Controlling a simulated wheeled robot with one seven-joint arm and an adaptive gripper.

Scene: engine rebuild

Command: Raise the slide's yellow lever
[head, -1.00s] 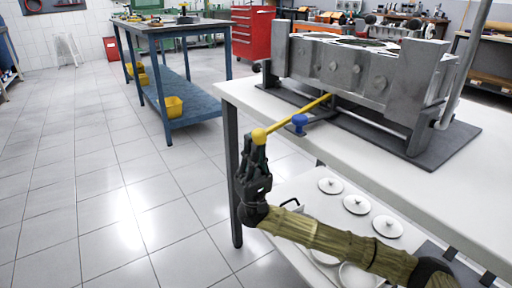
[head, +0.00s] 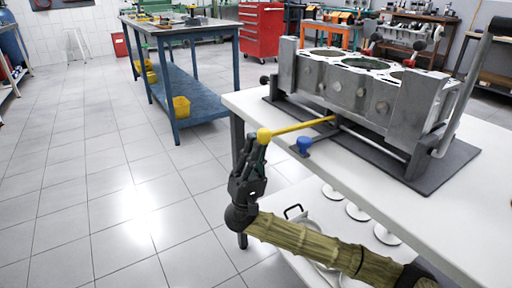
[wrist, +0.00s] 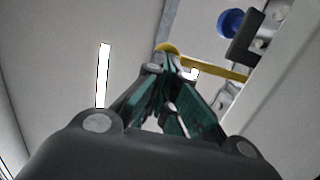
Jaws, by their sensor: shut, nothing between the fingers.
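The yellow lever (head: 300,128) runs from the foot of the slide under the engine block out past the table's edge. Its round yellow knob (head: 264,136) is at the near-left end. My gripper (head: 260,149) points up, with its fingertips directly under the knob and seemingly touching it. In the wrist view, the fingers of my gripper (wrist: 173,66) come together just below the knob (wrist: 166,47), which they partly hide. The yellow rod (wrist: 222,69) slopes away to the right there. The gripper is shut, with nothing held between its fingers.
A blue knob (head: 305,144) sits close right of the lever; it also shows in the wrist view (wrist: 231,22). The grey engine block (head: 360,90) stands on a dark plate on the white table (head: 400,205). White discs lie on the lower shelf. Floor at left is clear.

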